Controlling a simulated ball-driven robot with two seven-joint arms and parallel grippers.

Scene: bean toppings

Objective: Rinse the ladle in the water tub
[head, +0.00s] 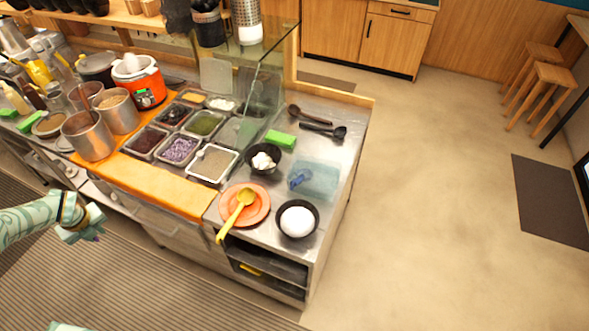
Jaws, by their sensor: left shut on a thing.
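The water tub (318,181) is a clear, bluish box on the right part of the steel counter, with a blue object (300,178) at its left side. A yellow ladle (246,196) rests on an orange plate (262,212) left of the tub, its handle reaching over the counter's front edge. Two black utensils (311,116) (324,130), ladle- or spoon-like, lie behind the tub. My left gripper (92,229) is at the far left, in front of the counter and well away from the tub. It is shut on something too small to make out.
A black bowl with a white mound (298,219) stands in front of the tub, and a bowl with white pieces (263,158) stands left of it. Green blocks (280,139) lie nearby. Topping trays and a glass guard (262,80) are further left. The floor at right is open.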

